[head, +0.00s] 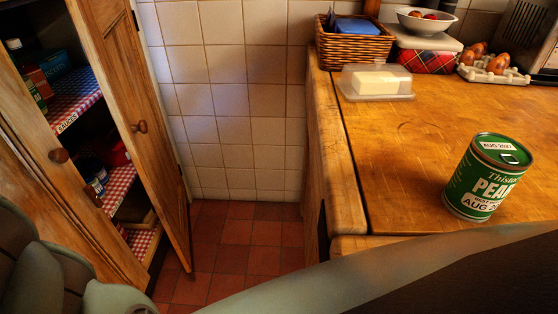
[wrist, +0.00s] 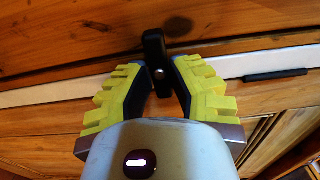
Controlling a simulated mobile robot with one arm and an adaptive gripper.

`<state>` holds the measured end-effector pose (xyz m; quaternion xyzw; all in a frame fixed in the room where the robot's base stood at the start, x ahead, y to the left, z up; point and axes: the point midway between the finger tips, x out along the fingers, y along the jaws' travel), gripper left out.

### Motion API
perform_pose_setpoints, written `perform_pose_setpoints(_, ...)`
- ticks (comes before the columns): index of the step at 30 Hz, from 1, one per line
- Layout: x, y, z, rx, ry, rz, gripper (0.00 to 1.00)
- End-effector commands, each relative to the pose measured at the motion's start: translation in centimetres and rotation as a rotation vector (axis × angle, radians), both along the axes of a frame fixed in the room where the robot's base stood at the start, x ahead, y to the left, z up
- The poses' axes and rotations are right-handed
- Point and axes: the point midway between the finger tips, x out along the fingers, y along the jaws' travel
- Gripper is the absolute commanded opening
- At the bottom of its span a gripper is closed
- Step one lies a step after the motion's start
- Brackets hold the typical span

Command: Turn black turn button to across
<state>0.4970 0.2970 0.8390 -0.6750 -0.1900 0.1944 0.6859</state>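The black turn button (wrist: 154,46) shows in the wrist view on a wooden front, with a small bright screw head near its middle. Its long side runs up and down in the picture, at right angles to the pale strip. Its lower end lies between the fingertips of my gripper (wrist: 160,76). The yellow-ribbed fingers with dark pads slant inward and close in on the button from both sides. The button is not visible in the head view.
In the wrist view, a second black bar (wrist: 275,75) lies along the pale strip (wrist: 240,65). In the head view, an open cupboard door (head: 140,140) stands at left. A green pea can (head: 487,177) and a butter dish (head: 376,82) stand on the wooden counter (head: 420,130). Tiled floor (head: 235,245) lies between.

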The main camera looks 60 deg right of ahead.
Motion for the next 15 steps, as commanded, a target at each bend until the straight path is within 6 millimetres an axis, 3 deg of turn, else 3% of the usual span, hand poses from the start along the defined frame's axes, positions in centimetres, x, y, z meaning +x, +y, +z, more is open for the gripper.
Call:
perform_pose_setpoints(7, 0.02, -0.01, 0.01, -0.001, -0.001, -0.001, 0.46)
perform_pose_setpoints(15, -0.01, -0.03, 0.04, 0.000, -0.001, -0.001, 0.47)
